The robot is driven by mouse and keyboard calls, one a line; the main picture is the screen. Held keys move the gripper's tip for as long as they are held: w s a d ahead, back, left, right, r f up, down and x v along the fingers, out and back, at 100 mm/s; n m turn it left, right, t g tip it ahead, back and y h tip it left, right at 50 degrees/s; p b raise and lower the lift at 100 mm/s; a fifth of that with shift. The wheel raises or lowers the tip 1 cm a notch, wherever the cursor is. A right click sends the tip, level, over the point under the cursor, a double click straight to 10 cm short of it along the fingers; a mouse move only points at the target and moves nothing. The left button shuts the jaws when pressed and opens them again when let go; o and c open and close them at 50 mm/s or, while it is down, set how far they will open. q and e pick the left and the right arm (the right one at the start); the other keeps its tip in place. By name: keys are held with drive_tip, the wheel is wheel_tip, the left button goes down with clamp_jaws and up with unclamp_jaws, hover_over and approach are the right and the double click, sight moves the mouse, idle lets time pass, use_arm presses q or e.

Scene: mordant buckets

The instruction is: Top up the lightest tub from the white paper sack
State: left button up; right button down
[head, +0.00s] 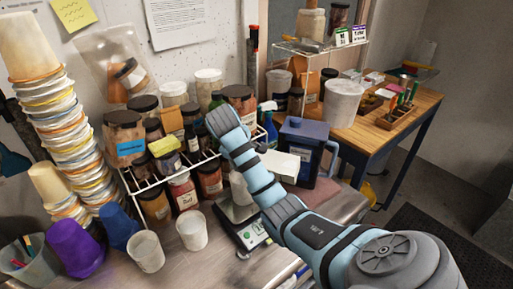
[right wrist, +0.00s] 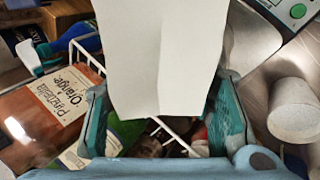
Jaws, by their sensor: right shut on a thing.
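My right gripper (right wrist: 163,95) is shut on a white paper sack (right wrist: 158,45) in the right wrist view, one teal finger on each side. In the head view a white shape (head: 283,165) beside my right arm appears to be the sack; the gripper itself is largely hidden behind the arm. A pale tub (head: 240,192) stands on a small scale (head: 247,234), partly covered by the arm. Two more pale tubs, one at the left (head: 146,252) and one nearer the scale (head: 192,231), stand on the bench. Their fill levels cannot be told. My left gripper is out of view.
A wire rack (head: 137,190) crowded with jars stands behind the tubs. A dark blue lidded jug (head: 303,135) stands at its right. Tall stacked cups (head: 72,140), a purple cup (head: 75,247) and a blue cup (head: 118,226) crowd the left. A wooden table (head: 412,112) lies beyond.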

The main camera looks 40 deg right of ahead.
drive_tip(key=shift+w+f, duration=0.15)
drive_tip(key=shift+f, duration=0.05)
idle(0.6)
idle(1.3)
drive_tip(key=shift+w+a+g, duration=0.1)
drive_tip(key=shift+g, duration=0.3)
drive_tip(key=shift+w+g+h, duration=0.15)
drive_tip(key=shift+g+h, duration=0.15)
idle(5.2)
